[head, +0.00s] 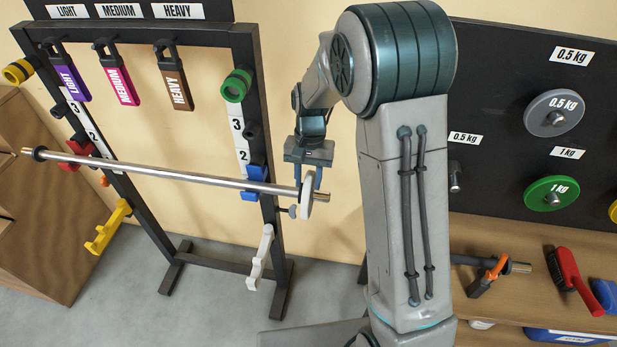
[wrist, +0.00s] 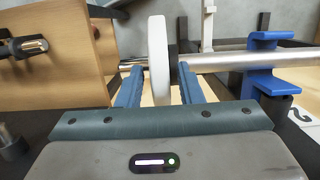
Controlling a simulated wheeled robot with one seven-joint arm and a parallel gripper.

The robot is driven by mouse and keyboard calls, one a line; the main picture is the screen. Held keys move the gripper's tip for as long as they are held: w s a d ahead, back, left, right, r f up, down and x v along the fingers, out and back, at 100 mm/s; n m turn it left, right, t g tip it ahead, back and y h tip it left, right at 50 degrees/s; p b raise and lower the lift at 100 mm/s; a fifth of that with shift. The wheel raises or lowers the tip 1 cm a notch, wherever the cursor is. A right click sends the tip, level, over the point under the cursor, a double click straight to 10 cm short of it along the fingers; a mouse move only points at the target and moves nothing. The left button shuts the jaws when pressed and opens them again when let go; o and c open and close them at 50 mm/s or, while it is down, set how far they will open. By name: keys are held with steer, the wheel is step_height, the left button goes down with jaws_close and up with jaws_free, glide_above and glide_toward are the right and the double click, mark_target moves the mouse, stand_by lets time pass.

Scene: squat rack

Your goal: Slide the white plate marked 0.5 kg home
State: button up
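The white plate (head: 308,194) is threaded on the right end of the silver bar (head: 190,178), outside the rack upright; its marking is not readable. In the wrist view the white plate (wrist: 158,62) stands edge-on, upright across the bar. A dark collar (wrist: 173,62) sits close on its right; I cannot tell whether they touch. The bar's end (wrist: 133,63) sticks out on the left. My gripper (head: 309,184) points down over the plate. In the wrist view my gripper (wrist: 160,80) has a finger on each side of the plate, with gaps visible, so it is open.
The bar rests on a blue hook (head: 255,182) and a red hook (head: 78,155). A white arm (head: 262,255) and a yellow arm (head: 108,228) project lower down. At right, a black board holds a grey plate (head: 553,113) and a green plate (head: 551,193) above a wooden bench (head: 500,235).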

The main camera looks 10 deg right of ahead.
steer(key=shift+r, duration=0.25)
stand_by(0.4)
steer(key=shift+w+d+r+p, duration=0.1)
steer(key=shift+w+r+p, duration=0.05)
steer(key=shift+r+p, duration=0.55)
steer(key=shift+w+r+p, duration=0.15)
steer(key=shift+r+p, duration=0.4)
steer(key=shift+r, duration=0.15)
steer(key=o, duration=0.6)
steer(key=shift+c, duration=0.2)
steer(key=o, duration=0.9)
